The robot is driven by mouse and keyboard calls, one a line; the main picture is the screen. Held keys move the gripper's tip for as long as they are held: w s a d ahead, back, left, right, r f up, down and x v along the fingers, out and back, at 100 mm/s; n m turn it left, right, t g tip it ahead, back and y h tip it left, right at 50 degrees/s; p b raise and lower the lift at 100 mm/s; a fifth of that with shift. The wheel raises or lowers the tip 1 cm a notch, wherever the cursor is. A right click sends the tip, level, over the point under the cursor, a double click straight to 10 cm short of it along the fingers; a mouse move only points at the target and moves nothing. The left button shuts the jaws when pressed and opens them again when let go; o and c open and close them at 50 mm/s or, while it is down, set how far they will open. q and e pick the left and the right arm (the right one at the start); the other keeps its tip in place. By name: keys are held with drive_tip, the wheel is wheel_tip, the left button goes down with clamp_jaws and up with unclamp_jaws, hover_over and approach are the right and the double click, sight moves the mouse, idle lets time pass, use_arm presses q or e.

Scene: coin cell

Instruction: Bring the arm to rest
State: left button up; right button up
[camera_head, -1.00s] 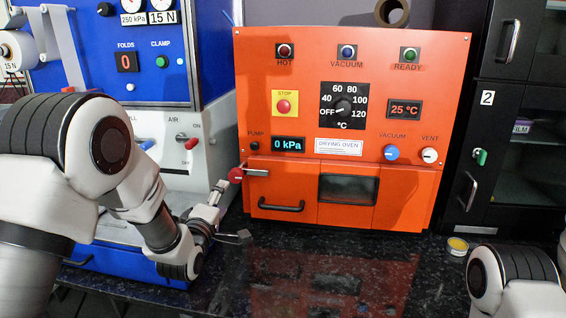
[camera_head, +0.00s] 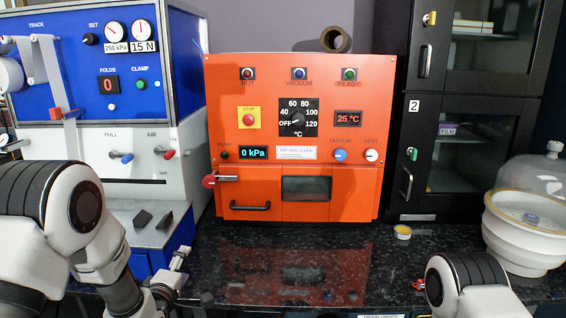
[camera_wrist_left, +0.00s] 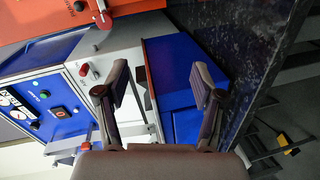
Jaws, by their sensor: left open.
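My left arm comes in from the left in the head view. Its gripper (camera_head: 190,278) is low over the bench's left part, in front of the blue-and-white machine and left of the oven's lower front. In the left wrist view the two fingers of the left gripper (camera_wrist_left: 160,86) stand wide apart with nothing between them; the machine's white and blue surfaces lie beyond.
The orange drying oven (camera_head: 350,195) stands at the back centre, beside the blue-and-white machine (camera_head: 185,60). A small yellow-rimmed tin (camera_head: 402,232) is on the dark bench (camera_head: 330,250). A white bowl (camera_head: 520,240) and black cabinet (camera_head: 385,110) are at right. The bench's middle is clear.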

use_arm(q)
drive_tip(key=s+a+f+m+g+p, duration=0.1)
drive_tip(key=s+f+m+g+p, duration=0.45)
drive_tip(key=s+f, duration=1.6)
drive_tip(key=s+f+m+g+b, duration=0.1)
drive_tip(key=s+m+g, duration=0.3)
drive_tip(key=s, duration=0.6)
drive_tip(key=s+f+m+g+b, duration=0.1)
drive_tip(key=s+f+m+g, duration=0.2)
drive_tip(key=s, duration=0.8)
drive_tip(key=shift+s+f+m+g, duration=0.15)
drive_tip(key=shift+f+m+g, duration=0.15)
drive_tip(key=shift+m+g, duration=1.25)
drive_tip(key=shift+n+g, duration=0.3)
